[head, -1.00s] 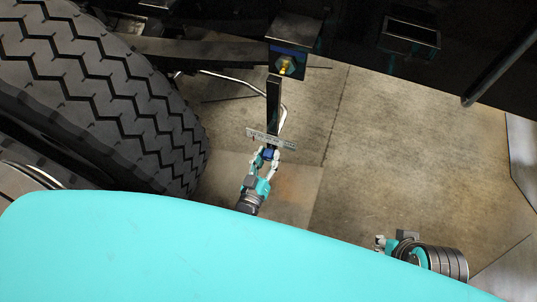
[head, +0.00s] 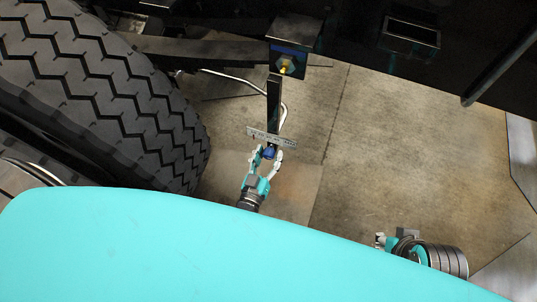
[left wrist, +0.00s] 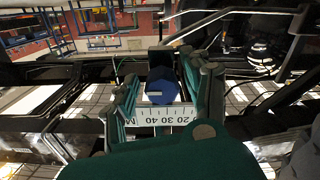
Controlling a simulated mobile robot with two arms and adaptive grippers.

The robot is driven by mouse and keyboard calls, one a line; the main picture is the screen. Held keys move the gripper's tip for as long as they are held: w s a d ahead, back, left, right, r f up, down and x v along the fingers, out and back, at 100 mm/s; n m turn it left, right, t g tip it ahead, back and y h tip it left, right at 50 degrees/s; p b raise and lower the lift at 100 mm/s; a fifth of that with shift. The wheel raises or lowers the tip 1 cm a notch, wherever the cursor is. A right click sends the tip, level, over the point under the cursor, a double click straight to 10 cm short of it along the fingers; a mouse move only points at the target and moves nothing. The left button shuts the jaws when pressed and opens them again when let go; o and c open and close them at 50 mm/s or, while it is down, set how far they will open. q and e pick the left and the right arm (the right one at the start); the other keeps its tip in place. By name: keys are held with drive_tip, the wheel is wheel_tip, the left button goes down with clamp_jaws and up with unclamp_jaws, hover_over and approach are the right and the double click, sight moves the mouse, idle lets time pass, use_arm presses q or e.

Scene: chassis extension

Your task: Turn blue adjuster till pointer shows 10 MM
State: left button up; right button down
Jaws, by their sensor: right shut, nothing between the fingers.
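The blue adjuster (head: 269,153) sits at the lower end of a black bar, just below a white scale plate (head: 271,138). In the left wrist view the adjuster (left wrist: 162,91) is a blue faceted knob with a pale line on its face. The scale (left wrist: 165,115) shows 40, 30 and 20, with its right part hidden by my finger. I cannot make out the pointer's reading. My left gripper (head: 267,155) is open, its fingers on either side of the adjuster with gaps. My right gripper (head: 380,241) is shut and empty, low and to the right, away from the adjuster.
A large tyre (head: 110,95) stands close on the left. A dark bracket with a yellow-tipped fitting (head: 286,66) is above the bar (head: 273,103). A pale bent tube (head: 235,77) runs behind it. The floor (head: 410,150) to the right is clear.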

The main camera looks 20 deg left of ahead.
use_arm(q)
drive_tip(key=s, duration=1.2)
drive_tip(key=shift+a, duration=0.25)
